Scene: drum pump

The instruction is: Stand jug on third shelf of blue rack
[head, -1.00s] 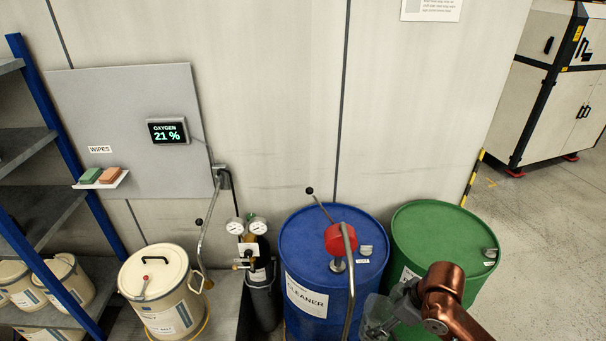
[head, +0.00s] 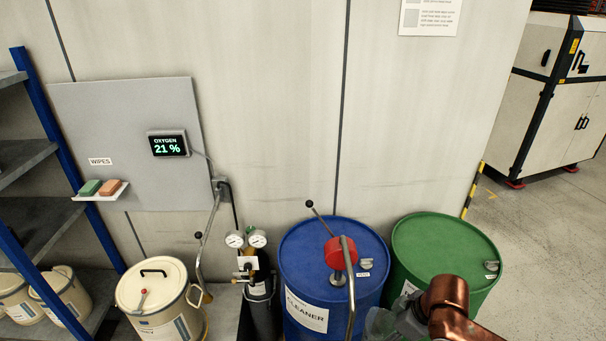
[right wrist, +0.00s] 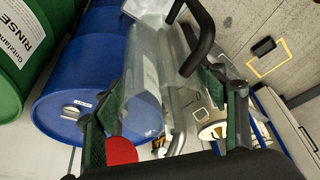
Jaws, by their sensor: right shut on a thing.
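My right gripper (right wrist: 168,125) is shut on a clear, see-through jug (right wrist: 148,85), with one finger on each side of its body. The jug has a black handle (right wrist: 200,45). The blue rack (head: 47,125) stands at the far left with several grey shelves, cut off by the picture's edge. My left gripper is not in view.
A blue cleaner drum (head: 300,265) with a red-topped pump (head: 340,253) and a green drum (head: 440,245) stand close to the jug. A gas cylinder (head: 262,300) and a cream bucket (head: 155,290) stand between drums and rack. Cream buckets (head: 65,295) fill a low rack shelf.

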